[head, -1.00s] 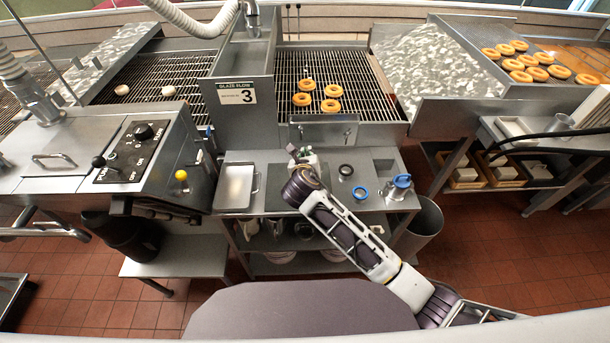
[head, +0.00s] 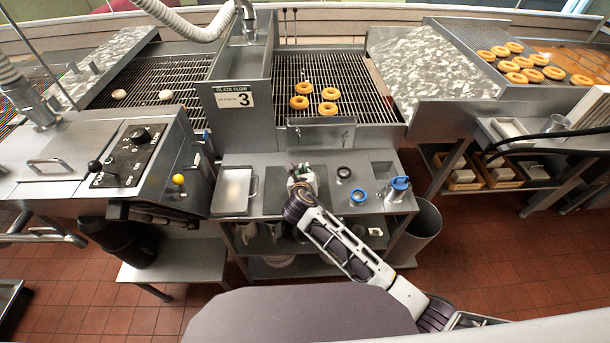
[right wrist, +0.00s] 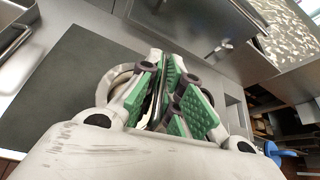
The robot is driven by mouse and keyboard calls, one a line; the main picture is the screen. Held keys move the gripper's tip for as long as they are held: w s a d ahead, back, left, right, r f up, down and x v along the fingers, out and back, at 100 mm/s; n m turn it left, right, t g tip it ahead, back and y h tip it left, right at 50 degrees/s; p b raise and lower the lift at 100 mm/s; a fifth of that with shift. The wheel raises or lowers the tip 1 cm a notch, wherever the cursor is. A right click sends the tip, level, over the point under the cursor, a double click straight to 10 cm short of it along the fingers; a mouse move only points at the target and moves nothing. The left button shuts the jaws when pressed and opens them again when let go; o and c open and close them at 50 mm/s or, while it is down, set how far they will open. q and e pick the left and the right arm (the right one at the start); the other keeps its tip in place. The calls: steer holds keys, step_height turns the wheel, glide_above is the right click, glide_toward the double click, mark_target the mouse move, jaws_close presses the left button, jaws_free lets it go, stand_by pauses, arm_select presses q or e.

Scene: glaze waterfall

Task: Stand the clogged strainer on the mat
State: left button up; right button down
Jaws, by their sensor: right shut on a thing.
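My right gripper (head: 303,172) is over the counter in the middle of the head view. In the right wrist view its green-padded fingers (right wrist: 172,95) are closed on a pale metal round piece, which I take to be the strainer (right wrist: 114,84). The fingers hide much of it, and no clog can be made out. The dark grey mat (right wrist: 55,85) lies under and to the left of it; the mat also shows in the head view (head: 274,200). Whether the strainer touches the mat cannot be told. My left gripper is not in view.
A metal tray (head: 234,191) lies left of the mat. A black ring (head: 344,172), a blue ring (head: 358,196) and a blue-topped metal container (head: 398,188) stand to the right. The glaze unit and conveyor with several doughnuts (head: 329,108) rise behind.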

steer(key=shift+f, duration=0.65)
steer(key=shift+f, duration=0.1)
steer(key=c, duration=1.6)
jaws_free()
steer(key=v, duration=1.2)
